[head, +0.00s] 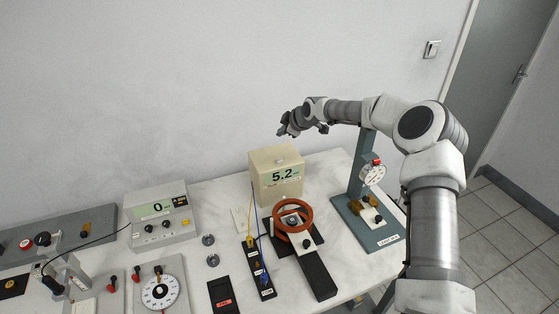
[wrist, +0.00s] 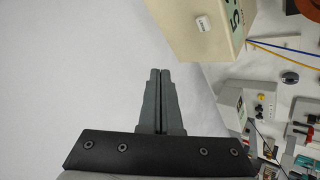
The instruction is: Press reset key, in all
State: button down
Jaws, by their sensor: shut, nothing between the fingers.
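A beige box (head: 262,183) with a display reading 5.2 stands on the table against the wall. In the wrist view the box (wrist: 190,50) is at the upper right, partly cut off. A small white key (wrist: 202,23) with dark lettering, too small to read surely, sits on its top face; it looks like the reset key. In the head view this key (head: 280,160) is a small pale spot. My gripper (head: 283,132) is above and behind the box, apart from it.
A grey meter (head: 160,215) reading 0 stands to the left. A red ring (head: 292,215) on a dark base is in front of the box, with yellow and blue wires nearby. A dial gauge stand (head: 366,205) is at the right. The wall (head: 150,90) is close behind.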

jog(key=b, duration=0.3)
send_over(279, 161)
jog(key=d, duration=0.1)
notch_tip(279, 161, down, 8)
jog(key=shift+s+r, duration=0.1)
jog(key=shift+s, duration=0.05)
jog(key=shift+f+b, duration=0.4)
jog(key=shift+f, duration=0.1)
dwell(1.4)
jog(key=shift+f+b, duration=0.45)
jog(key=shift+b, duration=0.2)
jog(key=shift+f+b, duration=0.45)
jog(key=shift+b, duration=0.1)
dwell(0.4)
jog(key=shift+r, duration=0.85)
jog(key=shift+r, duration=0.15)
